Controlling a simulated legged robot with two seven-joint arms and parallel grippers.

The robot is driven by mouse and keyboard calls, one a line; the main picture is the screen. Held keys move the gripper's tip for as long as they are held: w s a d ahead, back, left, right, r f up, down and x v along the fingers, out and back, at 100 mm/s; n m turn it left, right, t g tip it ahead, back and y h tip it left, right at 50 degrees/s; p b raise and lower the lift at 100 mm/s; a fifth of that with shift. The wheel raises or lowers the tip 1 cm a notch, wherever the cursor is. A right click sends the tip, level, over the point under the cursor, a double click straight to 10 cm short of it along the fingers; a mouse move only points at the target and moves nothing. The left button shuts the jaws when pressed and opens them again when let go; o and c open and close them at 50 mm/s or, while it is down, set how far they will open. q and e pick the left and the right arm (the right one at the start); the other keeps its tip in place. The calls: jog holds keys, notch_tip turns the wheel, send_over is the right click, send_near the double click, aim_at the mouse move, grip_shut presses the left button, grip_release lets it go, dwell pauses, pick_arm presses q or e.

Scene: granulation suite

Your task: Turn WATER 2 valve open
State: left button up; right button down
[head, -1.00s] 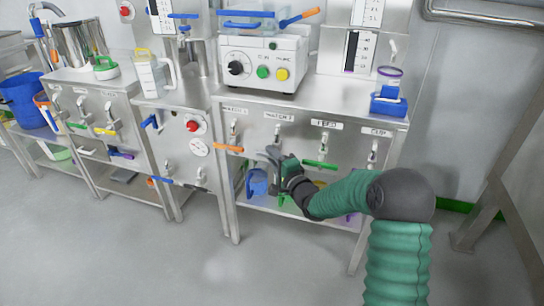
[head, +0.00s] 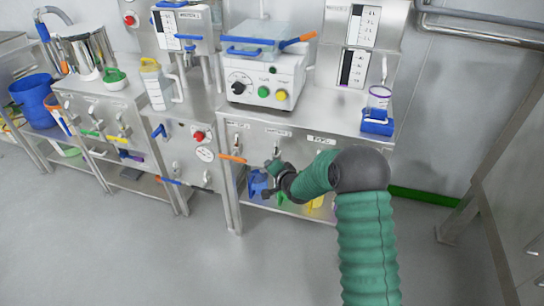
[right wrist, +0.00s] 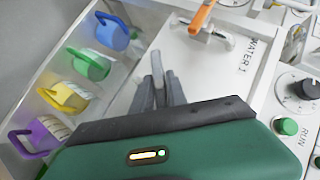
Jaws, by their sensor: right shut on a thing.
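My right gripper (head: 275,170) is at the front panel of the steel bench, below the WATER 2 label (head: 278,131) in the head view. In the right wrist view, its dark fingers (right wrist: 158,90) are shut on a pale grey lever (right wrist: 156,64), whose end stands out between them. The lever lies beside the WATER 1 valve, so it appears to be the WATER 2 valve handle. The hand hides its base and the panel around it. The WATER 1 valve has an orange handle (right wrist: 202,16) and stands apart from the fingers. My left gripper is out of view.
A white scale-like unit (head: 262,80) with a knob and coloured buttons stands on the bench. Blue, green, yellow and purple containers (right wrist: 87,64) stand on the lower shelf. A blue-based cup (head: 377,120) sits at the bench's right end. The floor in front is clear.

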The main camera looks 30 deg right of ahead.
jog(key=n+g+h+p, duration=0.1)
jog(key=g+p, duration=0.1)
jog(key=p, duration=0.2)
jog(key=n+g+h+p, duration=0.1)
jog(key=n+g+p, duration=0.1)
jog(key=p, duration=0.3)
jog(key=shift+s+a+r+g+h, duration=0.1)
jog(key=shift+a+g+h, duration=0.1)
jog(key=shift+g+h, duration=0.15)
jog(key=shift+d+f+n+g+h+p, duration=0.1)
jog(key=shift+f+n+g+h+p, duration=0.15)
jog(key=shift+n+g+h+p, duration=0.75)
jog(key=shift+m+y, duration=0.25)
jog(key=shift+m, duration=0.05)
jog(key=c, duration=1.6)
grip_release()
jog(key=shift+f, duration=0.1)
jog(key=shift+o, duration=1.1)
